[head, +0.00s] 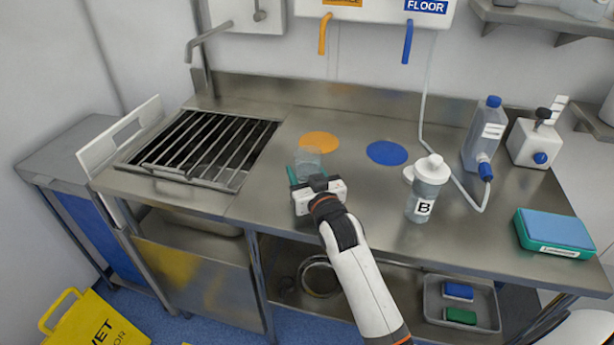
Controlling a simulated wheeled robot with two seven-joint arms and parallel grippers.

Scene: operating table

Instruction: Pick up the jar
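A small clear, pale jar (308,160) is on the steel worktop, beside the orange disc. My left gripper (307,177) is right at the jar, on its near side. A teal finger shows along the jar's left side; the gripper's body hides the jar's lower part and most of the other finger. I cannot tell whether the fingers touch the jar or whether it is lifted. My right gripper is not in view; only a white part, likely of my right arm, shows at the bottom right corner.
On the worktop (270,205), a white-capped bottle marked B (425,190) stands to the right. Further right are a blue-capped bottle (483,135), a white dispenser (535,142) and a blue-green sponge box (555,233). A sink grate (200,150) lies left. A blue disc (387,152) is flat and clear.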

